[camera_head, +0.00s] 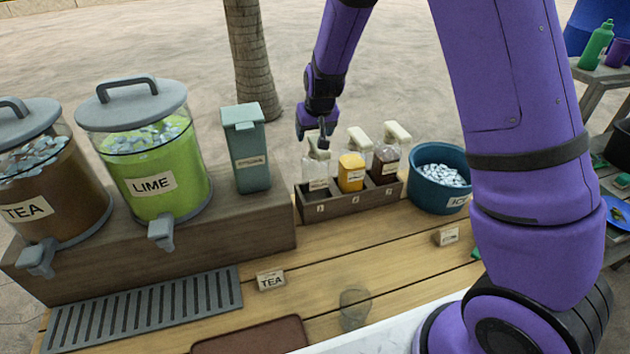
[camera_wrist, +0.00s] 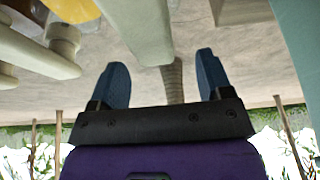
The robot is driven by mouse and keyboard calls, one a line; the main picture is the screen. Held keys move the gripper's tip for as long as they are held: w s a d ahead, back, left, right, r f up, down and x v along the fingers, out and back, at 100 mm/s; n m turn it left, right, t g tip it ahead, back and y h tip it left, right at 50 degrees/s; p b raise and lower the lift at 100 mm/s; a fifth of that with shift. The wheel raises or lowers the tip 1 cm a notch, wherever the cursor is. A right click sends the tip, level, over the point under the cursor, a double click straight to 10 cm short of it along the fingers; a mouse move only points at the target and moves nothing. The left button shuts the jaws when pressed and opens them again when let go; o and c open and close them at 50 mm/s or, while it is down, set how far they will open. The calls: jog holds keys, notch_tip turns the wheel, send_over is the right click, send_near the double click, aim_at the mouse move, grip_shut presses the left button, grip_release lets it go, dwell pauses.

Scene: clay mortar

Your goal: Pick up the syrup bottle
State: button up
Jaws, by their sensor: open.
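Three pump bottles with cream pump heads stand upright in separate slots of a wooden caddy (camera_head: 348,204). They are a clear bottle (camera_head: 316,170) on the left, an amber-yellow bottle (camera_head: 351,174) in the middle and a dark brown bottle (camera_head: 386,163) on the right. I cannot read which is syrup. My gripper (camera_head: 323,138) is at the clear bottle's pump head, its fingers partly overlapping it. In the wrist view, my open gripper (camera_wrist: 162,75) has a cream pump head (camera_wrist: 146,25) reaching into the gap between its fingers. No firm contact shows.
A teal box (camera_head: 247,150) stands left of the caddy, and a blue ice bucket (camera_head: 440,178) stands right. LIME (camera_head: 150,150) and TEA (camera_head: 35,190) dispensers are further left. A clear glass (camera_head: 355,308) and a TEA card (camera_head: 271,281) sit in front.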

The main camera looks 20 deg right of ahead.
aim_at(315, 137)
jog(key=x, duration=0.4)
jog(key=shift+s+d+f, duration=0.15)
jog(key=shift+s+d, duration=0.05)
jog(key=shift+d, duration=0.1)
jog(key=shift+w+f, duration=0.2)
jog(key=shift+f, duration=0.3)
jog(key=c, duration=1.3)
jog(key=shift+r, duration=0.1)
